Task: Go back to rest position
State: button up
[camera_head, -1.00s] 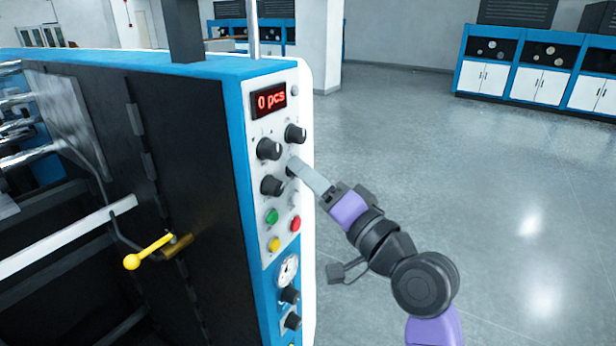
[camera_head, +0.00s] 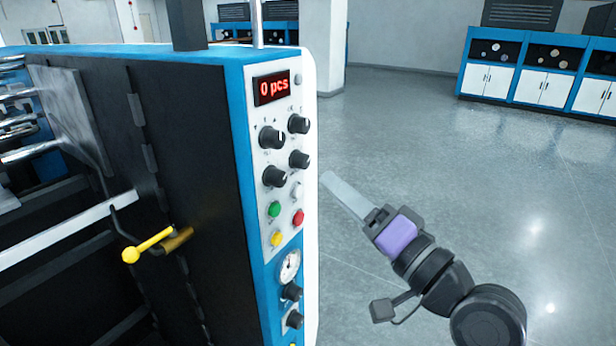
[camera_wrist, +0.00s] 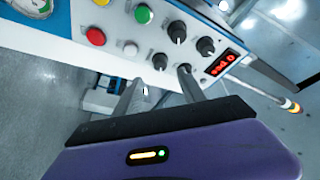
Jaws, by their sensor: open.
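My gripper (camera_head: 345,197) is to the right of the laminating machine's control panel (camera_head: 262,210), clear of it in the head view, with floor behind it. In the wrist view my gripper (camera_wrist: 158,88) shows two grey fingers spread apart with nothing between them. The panel has black knobs (camera_head: 271,138), a green button (camera_head: 274,209), a red button (camera_head: 299,217), a yellow button (camera_head: 276,239) and a red display (camera_head: 273,87) reading "0 pcs". The panel also shows in the wrist view (camera_wrist: 120,45), beyond the fingertips.
The machine's dark side panel (camera_head: 185,150) and a yellow-knobbed handle (camera_head: 131,255) are at the left. A gauge (camera_head: 289,266) sits low on the panel. Open grey floor (camera_head: 450,170) spreads to the right. Blue and white cabinets (camera_head: 540,75) stand far back at the right.

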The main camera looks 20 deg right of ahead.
jog(key=shift+r, duration=0.1)
jog(key=s+d+f+n+t+h, duration=0.1)
jog(key=s+d+f+n+h, duration=0.25)
jog(key=s+f+h, duration=0.5)
jog(key=s+a+f+n+g, duration=0.1)
jog(key=s+f+g, duration=0.1)
jog(key=s+f, duration=0.4)
jog(key=s+a+f+n+g+y+b, duration=0.1)
jog(key=s+f, duration=0.5)
jog(key=s, duration=0.6)
jog(key=s+a+f+n+g+y, duration=0.1)
jog(key=s+a+f+n+g, duration=0.1)
jog(key=s+f, duration=0.3)
jog(key=s+a, duration=0.1)
jog(key=s, duration=0.3)
jog(key=shift+s+a+f+g, duration=0.2)
jog(key=shift+f+g, duration=0.1)
jog(key=shift+f, duration=0.1)
